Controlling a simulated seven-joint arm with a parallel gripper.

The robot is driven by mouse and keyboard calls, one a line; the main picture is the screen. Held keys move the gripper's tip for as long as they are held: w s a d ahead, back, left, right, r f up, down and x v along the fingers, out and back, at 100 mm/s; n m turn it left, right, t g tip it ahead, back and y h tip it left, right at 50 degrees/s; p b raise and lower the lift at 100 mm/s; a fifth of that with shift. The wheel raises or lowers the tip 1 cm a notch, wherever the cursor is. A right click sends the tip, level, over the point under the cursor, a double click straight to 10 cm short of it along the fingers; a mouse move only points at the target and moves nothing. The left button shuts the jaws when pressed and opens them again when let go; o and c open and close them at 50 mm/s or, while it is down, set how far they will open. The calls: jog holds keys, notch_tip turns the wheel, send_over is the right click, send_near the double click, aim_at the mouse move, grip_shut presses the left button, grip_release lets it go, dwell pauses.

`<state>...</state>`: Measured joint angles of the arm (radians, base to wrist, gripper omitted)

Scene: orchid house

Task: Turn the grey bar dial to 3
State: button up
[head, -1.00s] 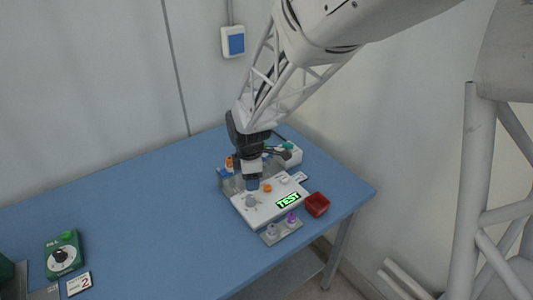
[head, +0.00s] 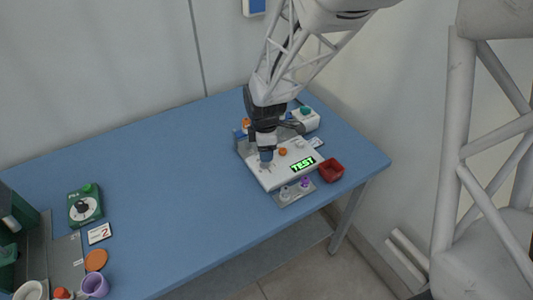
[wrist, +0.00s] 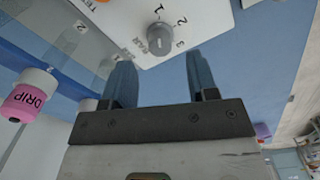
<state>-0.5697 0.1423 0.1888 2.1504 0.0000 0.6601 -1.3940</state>
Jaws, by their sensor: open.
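The grey bar dial (wrist: 161,39) is a round knob on a white panel (wrist: 215,17), with BAR and the numbers 1, 2 and 3 printed around it in the wrist view. I cannot tell for sure where its pointer sits. My gripper (wrist: 161,72) is open, its two blue fingers on either side of the dial's line and a little short of it in that view. In the head view my gripper (head: 266,156) is low over the left part of the white panel (head: 275,180) and largely hides the dial.
The panel also has an orange button (head: 282,152) and a green TEST display (head: 303,164). A red bin (head: 331,171) stands to its right. A plate with purple and grey knobs (head: 294,193) lies in front. A pink DRIP bottle (wrist: 27,97) shows in the wrist view. The middle tabletop is clear.

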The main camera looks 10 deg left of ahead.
jog(key=shift+f, duration=2.05)
jog(key=c, duration=0.9)
